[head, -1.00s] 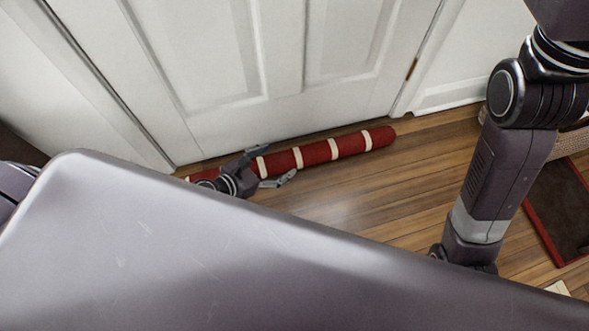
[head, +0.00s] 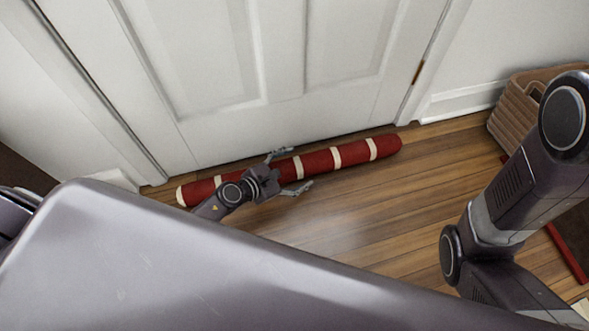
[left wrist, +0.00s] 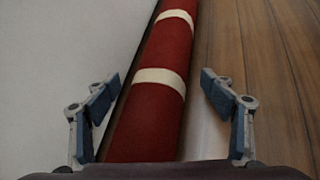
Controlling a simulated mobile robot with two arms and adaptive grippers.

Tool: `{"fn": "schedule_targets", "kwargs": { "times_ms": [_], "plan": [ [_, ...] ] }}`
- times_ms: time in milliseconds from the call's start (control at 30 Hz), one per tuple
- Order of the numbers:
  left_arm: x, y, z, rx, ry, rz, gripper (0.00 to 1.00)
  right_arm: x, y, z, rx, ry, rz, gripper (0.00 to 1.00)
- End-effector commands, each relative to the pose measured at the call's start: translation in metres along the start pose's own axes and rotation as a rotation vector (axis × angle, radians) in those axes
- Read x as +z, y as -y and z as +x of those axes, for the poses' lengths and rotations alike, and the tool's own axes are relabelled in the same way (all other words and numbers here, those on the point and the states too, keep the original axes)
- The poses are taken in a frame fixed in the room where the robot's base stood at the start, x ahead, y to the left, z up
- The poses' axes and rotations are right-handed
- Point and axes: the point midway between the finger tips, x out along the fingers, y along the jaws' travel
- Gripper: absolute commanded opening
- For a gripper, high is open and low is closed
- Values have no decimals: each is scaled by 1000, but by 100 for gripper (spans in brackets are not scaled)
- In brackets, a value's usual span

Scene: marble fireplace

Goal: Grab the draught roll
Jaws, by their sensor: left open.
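The draught roll (head: 318,161) is a long red cylinder with cream bands. It lies on the floor along the foot of the white door. My left gripper (head: 296,170) is open over the roll, left of its middle, with one finger on the door side and one on the room side. In the left wrist view the roll (left wrist: 160,105) runs lengthwise between the open fingers of the left gripper (left wrist: 162,105), with a gap visible on the right side. Whether a finger touches it, I cannot tell. My right arm shows at the right, but its gripper is out of view.
The white door (head: 290,60) stands right behind the roll. A wicker basket (head: 515,108) is at the right by the wall, near a red-edged mat (head: 568,255). The wooden floor (head: 370,215) in front of the roll is clear.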

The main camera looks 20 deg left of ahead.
Motion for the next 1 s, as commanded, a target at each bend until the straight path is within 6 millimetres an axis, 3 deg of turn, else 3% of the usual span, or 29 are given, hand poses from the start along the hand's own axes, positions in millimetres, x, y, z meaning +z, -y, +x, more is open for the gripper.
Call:
{"fn": "schedule_targets", "kwargs": {
  "times_ms": [233, 833, 1000],
  "plan": [
    [0, 0, 2, 0, 0, -1, 75, -1, 0, 1, -1, -2, 0, 40],
    [0, 1, 1, -2, 0, -2, 9, 0, 0, 0, 0, 0, 0, 40],
    [2, 0, 2, 0, 3, -1, 8, 0, 0, 0, 0, 0, 0, 40]
  ]
}}
